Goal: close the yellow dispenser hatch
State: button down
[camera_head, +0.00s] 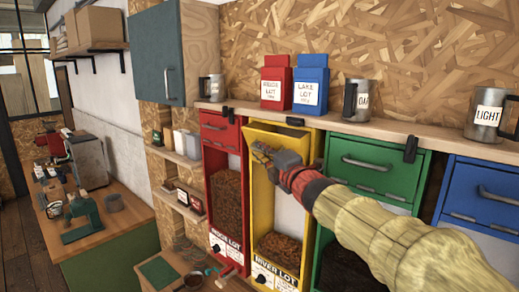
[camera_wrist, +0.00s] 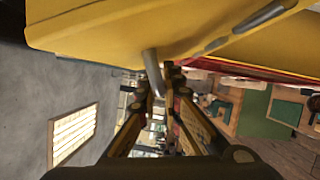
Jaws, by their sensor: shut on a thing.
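The yellow dispenser hatch (camera_head: 285,140) is at the top of the yellow dispenser (camera_head: 251,215), left of the green one. It looks tilted outward, with a gap along its top. In the wrist view the yellow hatch (camera_wrist: 100,35) fills the upper part of the picture. My gripper (camera_head: 262,152) is in front of the hatch. In the wrist view my gripper (camera_wrist: 158,88) is shut on the grey metal handle (camera_wrist: 151,68). My gripper and arm hide the handle and part of the hatch in the head view.
A red dispenser (camera_head: 220,130) stands close on the left, and a green dispenser (camera_head: 374,165) on the right. Above is a wooden shelf (camera_head: 350,125) with a red bag (camera_head: 277,82), a blue bag (camera_head: 311,84) and metal mugs. A black clip (camera_head: 295,121) sits at the shelf edge over the hatch.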

aim_at(268, 141)
jog(key=shift+w+d+r+m, duration=0.15)
jog(key=shift+w+d+r, duration=0.3)
jog(key=shift+r, duration=0.15)
jog(key=shift+w+d+r+m, duration=0.15)
jog(key=shift+w+d+r, duration=0.25)
jog(key=shift+r, duration=0.15)
jog(key=shift+w+d+r, duration=0.1)
jog(key=shift+d, duration=0.05)
jog(key=c, duration=2)
grip_release()
jog(key=shift+o, duration=0.2)
jog(key=shift+f, duration=0.2)
